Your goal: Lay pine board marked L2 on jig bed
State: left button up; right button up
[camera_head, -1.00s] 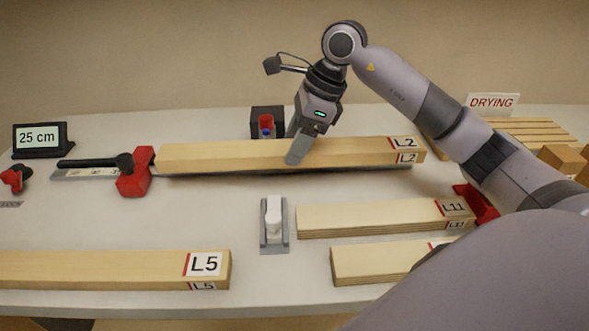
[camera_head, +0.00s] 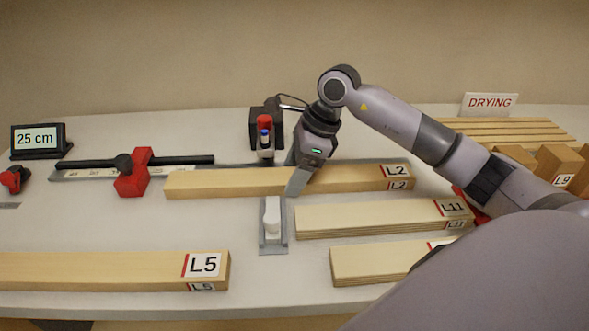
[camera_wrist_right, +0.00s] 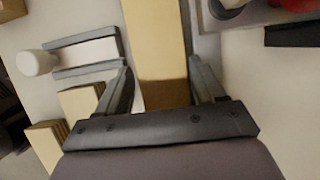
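The pine board L2 (camera_head: 240,182) lies lengthwise across the middle of the bench, its label at the right end. The right wrist view shows the board (camera_wrist_right: 155,45) between both fingers (camera_wrist_right: 160,85). A metal rail with a scale (camera_head: 95,173), perhaps the jig bed, carries a red stop (camera_head: 132,180) and a black rod. The board is just in front of this rail and partly hides it. I cannot tell whether the board rests or hovers. My left gripper is out of view.
A grey holder with a white knob (camera_head: 272,217) stands just in front of the board. Boards L11 (camera_head: 370,220) and L5 (camera_head: 100,268) lie nearer. A red-topped device (camera_head: 264,135) stands behind. Wood blocks and the DRYING sign (camera_head: 489,103) are at right.

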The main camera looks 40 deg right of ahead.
jog(key=shift+w+d+r, duration=0.1)
jog(key=shift+r, duration=0.05)
jog(key=shift+d+r, duration=0.2)
jog(key=shift+r, duration=0.3)
jog(key=v, duration=1.1)
jog(key=shift+a, duration=0.15)
